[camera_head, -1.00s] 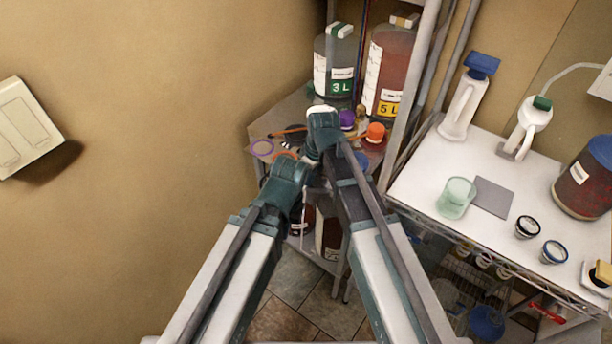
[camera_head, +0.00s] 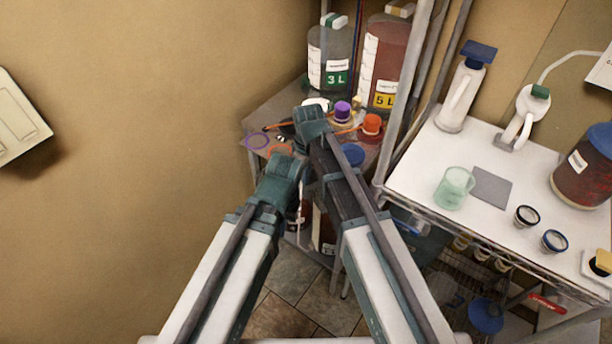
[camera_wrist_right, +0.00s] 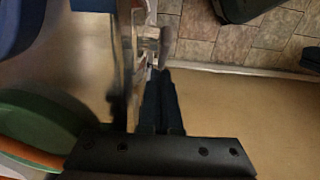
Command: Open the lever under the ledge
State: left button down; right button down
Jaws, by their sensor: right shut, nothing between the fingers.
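My right gripper (camera_wrist_right: 160,73) is shut and empty in the right wrist view, its dark fingers together. A small greyish lever-like fitting (camera_wrist_right: 150,40) sits just beyond the fingertips, beside a clear upright wall (camera_wrist_right: 125,55). I cannot tell whether the fingertips touch it. In the head view my right arm reaches over the corner shelf (camera_head: 262,122), and its fingers are hidden. My left arm ends beside it, with its gripper hidden. A red handle (camera_head: 547,303) shows below the edge of the white table (camera_head: 415,180); I cannot tell which is the task's lever.
The 3 L jar (camera_head: 331,50) and the 5 L jar (camera_head: 386,60) stand behind my arms. The purple cap (camera_head: 342,111) and orange cap (camera_head: 371,125) are close to my right wrist. A metal post (camera_head: 410,80) stands just right. A green round thing (camera_wrist_right: 45,125) borders the gripper.

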jog(key=shift+r, duration=0.1)
jog(key=shift+r+p, duration=0.75)
jog(key=shift+p, duration=0.1)
jog(key=shift+r, duration=0.1)
notch_tip(320, 180, up, 14)
jog(key=p, duration=1.4)
jog(key=f+t+y+b, duration=0.1)
jog(key=f+b, duration=0.4)
jog(key=f+t+y+b, duration=0.1)
jog(key=f+b, duration=0.4)
jog(key=b, duration=0.1)
jog(key=f+y+b, duration=0.1)
jog(key=f+b, duration=0.4)
jog(key=b, duration=0.1)
jog(key=shift+s+d+f+t+y, duration=0.25)
jog(key=shift+s+d+t+y, duration=0.05)
jog(key=shift+s+d+t, duration=0.1)
